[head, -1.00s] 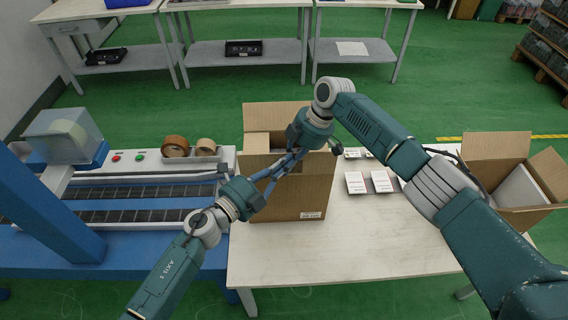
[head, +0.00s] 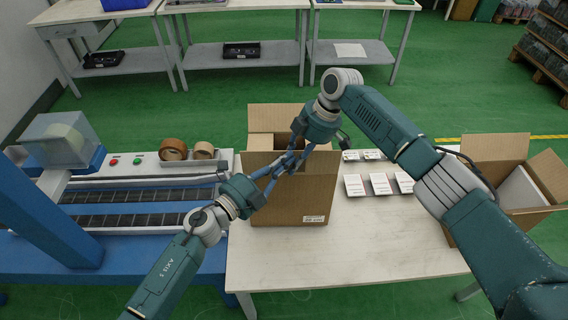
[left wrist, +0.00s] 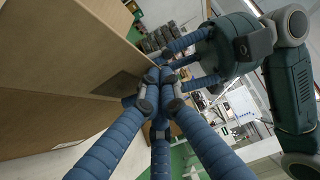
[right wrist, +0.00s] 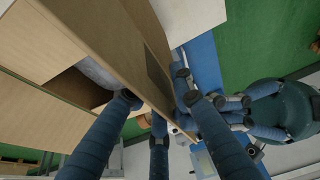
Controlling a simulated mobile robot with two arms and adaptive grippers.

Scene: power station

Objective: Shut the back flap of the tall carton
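The tall carton (head: 290,207) stands at the left of the white table. Its back flap (head: 274,117) stands up at the far side; the opening is partly hidden by my grippers. My left gripper (head: 277,172) is at the upper front of the carton, its fingertips drawn together beside a cardboard panel; they also show in the left wrist view (left wrist: 160,92). My right gripper (head: 290,160) comes in from above right, and its fingers nearly meet the left ones. In the right wrist view its parted fingers (right wrist: 158,97) straddle a cardboard panel (right wrist: 135,50); I cannot tell whether they touch it.
A second open carton (head: 498,150) stands at the table's right end. Small white boxes (head: 380,184) lie between the cartons. A conveyor (head: 130,207) with tape rolls (head: 173,149) adjoins on the left. The table's front area (head: 350,250) is clear.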

